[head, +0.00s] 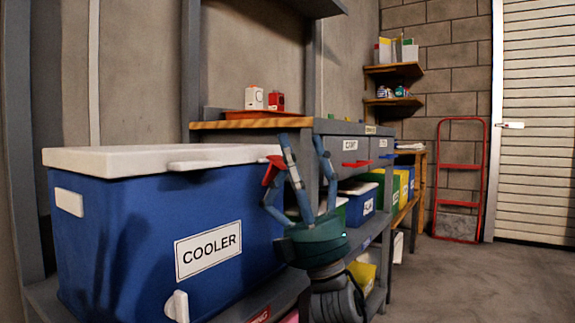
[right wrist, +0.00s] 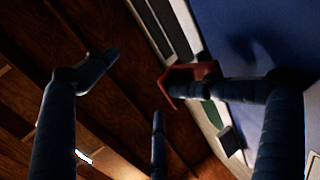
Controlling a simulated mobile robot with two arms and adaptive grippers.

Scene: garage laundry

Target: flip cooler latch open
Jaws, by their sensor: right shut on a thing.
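The blue cooler (head: 130,230) with its white lid (head: 160,158) stands on a grey shelf at the left in the head view. A red latch (head: 271,172) sticks out at its right end, near the lid edge. The latch also shows in the right wrist view (right wrist: 186,84), close to the blue wall. My right gripper (head: 302,165) is beside that end, fingers pointing up. In the right wrist view, one finger crosses to the latch and meets it; the other fingers stand apart from it. My left gripper is not in view.
A workbench with a wooden top (head: 250,124) and grey drawers stands just behind my right gripper. Bins, including a blue one (head: 357,203), fill the shelf below it. A red step ladder (head: 460,180) leans at the back wall. The floor (head: 440,285) at right is clear.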

